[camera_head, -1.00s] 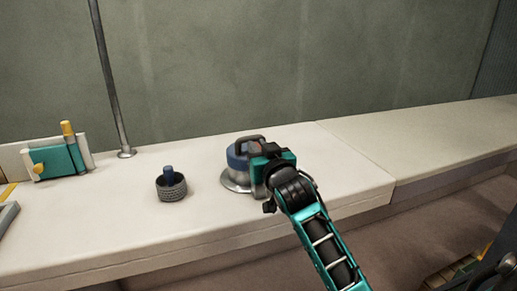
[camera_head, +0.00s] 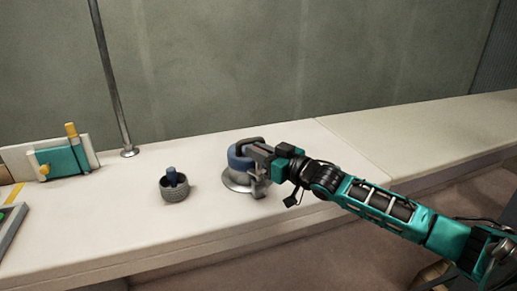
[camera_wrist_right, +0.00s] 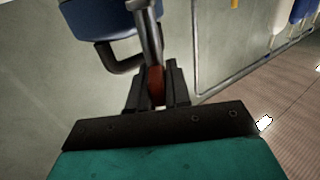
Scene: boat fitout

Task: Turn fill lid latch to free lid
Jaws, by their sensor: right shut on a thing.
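The blue fill lid (camera_head: 238,158) sits on a round metal flange (camera_head: 236,182) on the white counter. It also shows at the top of the right wrist view (camera_wrist_right: 95,20), with a dark looped handle (camera_wrist_right: 118,62). The latch is a grey bar with a red end (camera_wrist_right: 156,84) beside the lid. My right gripper (camera_head: 262,151) reaches in from the right at the lid's upper right side. In the wrist view its fingers (camera_wrist_right: 156,90) are closed around the latch's red end. The gripper partly hides the lid in the head view. My left gripper is not in view.
A dark ribbed cup with a blue knob (camera_head: 173,185) stands left of the lid. A metal pole (camera_head: 115,90) rises behind it. A teal box (camera_head: 64,160) with yellow parts stands at the far left. The counter right of the lid is bare.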

